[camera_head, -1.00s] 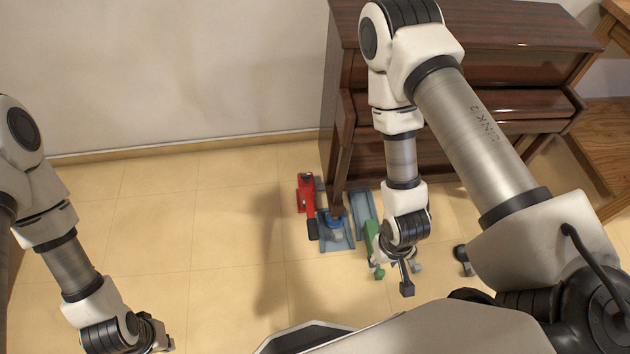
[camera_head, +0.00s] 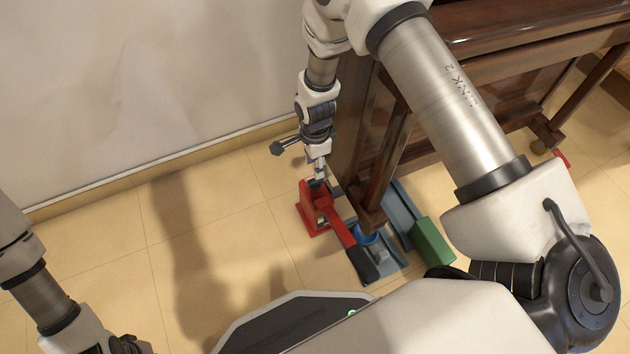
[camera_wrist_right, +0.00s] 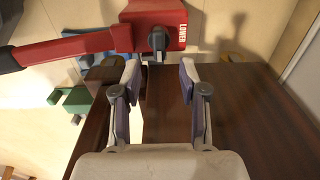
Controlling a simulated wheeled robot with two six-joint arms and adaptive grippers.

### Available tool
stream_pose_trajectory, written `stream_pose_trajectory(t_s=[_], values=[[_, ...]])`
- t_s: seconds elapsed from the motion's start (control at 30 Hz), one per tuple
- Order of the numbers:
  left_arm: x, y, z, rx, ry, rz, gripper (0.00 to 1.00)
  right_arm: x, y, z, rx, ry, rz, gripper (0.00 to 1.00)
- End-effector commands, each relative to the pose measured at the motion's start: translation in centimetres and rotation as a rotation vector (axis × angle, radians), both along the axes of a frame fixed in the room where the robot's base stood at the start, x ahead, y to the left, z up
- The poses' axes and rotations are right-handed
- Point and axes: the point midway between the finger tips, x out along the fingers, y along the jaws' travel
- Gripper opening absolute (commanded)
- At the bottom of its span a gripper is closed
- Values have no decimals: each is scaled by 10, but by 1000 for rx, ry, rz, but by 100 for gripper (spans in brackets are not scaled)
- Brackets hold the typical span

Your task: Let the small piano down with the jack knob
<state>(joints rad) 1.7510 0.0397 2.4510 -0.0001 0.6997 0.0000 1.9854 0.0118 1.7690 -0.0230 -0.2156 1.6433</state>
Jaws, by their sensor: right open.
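The small piano (camera_head: 480,65) is dark brown wood and stands at the upper right, with its near leg (camera_head: 372,212) over a blue base. The red jack (camera_head: 313,208) is on the floor beside it, with a long red handle ending in a black grip. In the right wrist view the dark jack knob (camera_wrist_right: 157,40) is on the red body next to the word LOWER. My right gripper (camera_head: 318,168) is just above the jack. Its open fingers (camera_wrist_right: 160,78) straddle the line to the knob, apart from it. My left gripper (camera_head: 125,345) is at the bottom edge, partly cut off.
A blue dolly part (camera_head: 400,215) and a green block (camera_head: 433,241) lie right of the jack. The wall (camera_head: 120,90) is behind the jack. The tiled floor (camera_head: 230,235) left of the jack is clear.

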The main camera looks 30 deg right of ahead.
Motion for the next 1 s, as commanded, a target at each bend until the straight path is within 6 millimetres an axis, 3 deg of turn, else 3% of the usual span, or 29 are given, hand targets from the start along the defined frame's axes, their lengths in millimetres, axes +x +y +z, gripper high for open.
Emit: stream_pose_trajectory(t_s=[0.2, 0.3, 0.57, 0.6, 0.7, 0.73, 1.0], values=[[0, 0, -28, 0, -1, 2, 0, -2, 0, -49, 0, 3, 2, 43], [1, 0, -35, 0, -2, 4, 0, -1, 0, -62, 0, 1, 2, 43], [1, 1, -35, 0, -4, 5, 0, -1, 0, -65, 0, 1, 3, 43], [1, 1, -35, 0, -4, 5, 0, -1, 0, -65, 0, 1, 3, 39], [1, 1, -35, 0, -4, 5, 0, -1, 0, -65, 0, 1, 3, 4], [1, 1, -35, 0, -4, 5, 0, -1, 0, -65, 0, 1, 3, 0], [1, 1, -34, 0, -3, 5, 0, -1, 0, -65, 0, 0, 7, 0]])
